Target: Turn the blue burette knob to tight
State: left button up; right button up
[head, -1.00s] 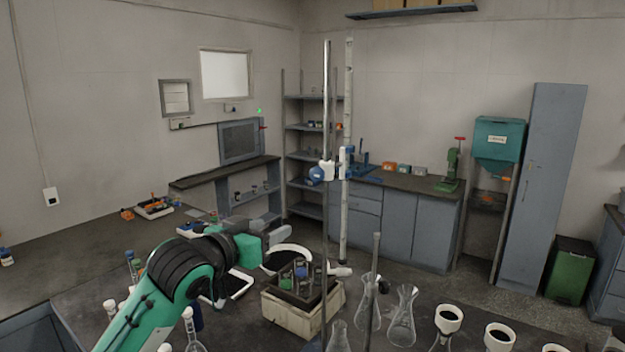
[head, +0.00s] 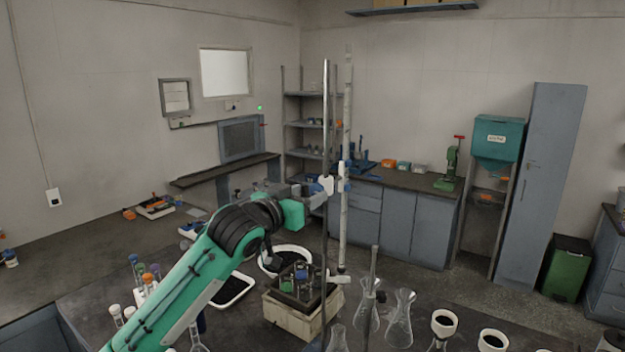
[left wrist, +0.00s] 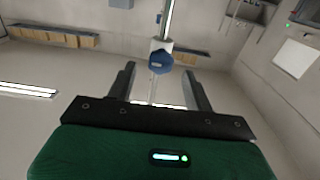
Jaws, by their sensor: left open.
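The blue knob (left wrist: 161,62) shows in the left wrist view, on a white clamp body (left wrist: 160,45) on an upright rod (left wrist: 168,18). In the head view the white clamp (head: 327,184) sits on the thin stand rod (head: 326,120), beside the tall marked burette tube (head: 346,220). My left gripper hides most of the knob there. My left gripper (head: 313,193) is open just left of the clamp. In the left wrist view the knob lies between and slightly beyond the open fingertips (left wrist: 159,68), with no visible contact. My right gripper is not in view.
Below the arm stand a box with a rack of vials (head: 290,305) and a round white-rimmed dish (head: 285,258). Glass flasks (head: 400,320) and white-rimmed cups (head: 446,321) stand at the front right. The air around the upper rod looks clear.

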aim_at(314, 190)
pick_arm(q)
jog(key=shift+p+x, duration=0.5)
jog(key=shift+x, duration=1)
jog(key=c, duration=0.9)
jog(key=shift+c, duration=0.2)
